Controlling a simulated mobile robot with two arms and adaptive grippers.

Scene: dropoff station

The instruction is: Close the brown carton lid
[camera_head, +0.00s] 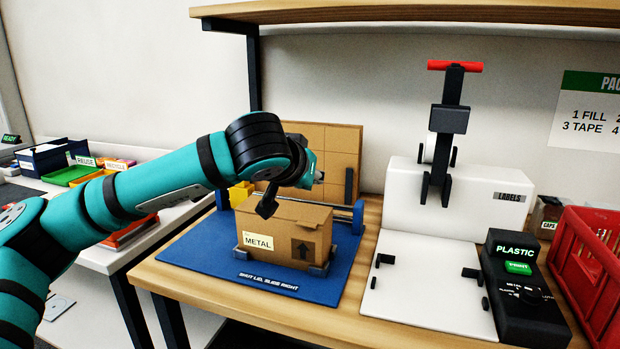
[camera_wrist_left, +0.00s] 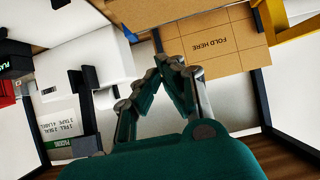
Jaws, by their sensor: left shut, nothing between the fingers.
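The brown carton (camera_head: 283,256), labelled METAL, stands on a blue mat (camera_head: 205,262) between low dark stops. A tall brown panel with grid lines (camera_head: 335,142), apparently the raised lid, stands upright behind it. The panel shows in the left wrist view with "FOLD HERE" on it (camera_wrist_left: 222,58). My left gripper (camera_head: 316,178) is over the back of the carton, in front of the panel, partly hidden by its own wrist. In the left wrist view its fingers (camera_wrist_left: 170,64) meet at the tips and hold nothing. Contact with the panel cannot be told. My right gripper is not in view.
A yellow slider (camera_head: 241,193) sits at the left of a rail behind the carton. The mat reads "SHUT LID, SLIDE RIGHT". A white label machine (camera_head: 440,200), a black control box (camera_head: 522,285) and a red crate (camera_head: 590,270) stand right. A wooden shelf (camera_head: 400,12) hangs above.

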